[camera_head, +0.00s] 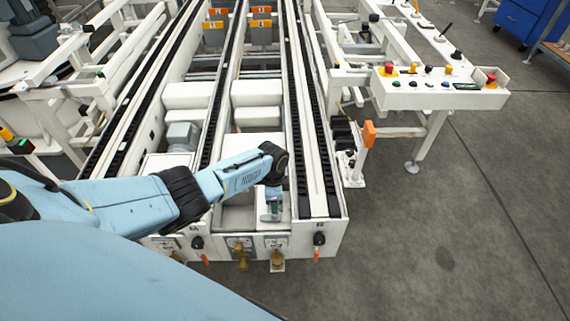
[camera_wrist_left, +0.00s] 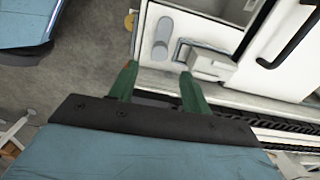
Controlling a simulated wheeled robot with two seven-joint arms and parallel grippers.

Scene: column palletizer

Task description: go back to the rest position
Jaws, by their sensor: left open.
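My left arm comes in from the left in the head view and reaches over the front end of the conveyor. Beyond the fingertips lie a white panel and a small block-shaped fitting of the machine. My right gripper is in neither view.
The white conveyor frame (camera_head: 334,232) with black chain tracks fills the middle. A control panel (camera_head: 440,92) with buttons stands at the right, with an orange-topped fitting (camera_head: 368,134) below it. A blue cabinet (camera_head: 524,18) is at the far right. Grey floor (camera_head: 440,230) at the lower right is clear.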

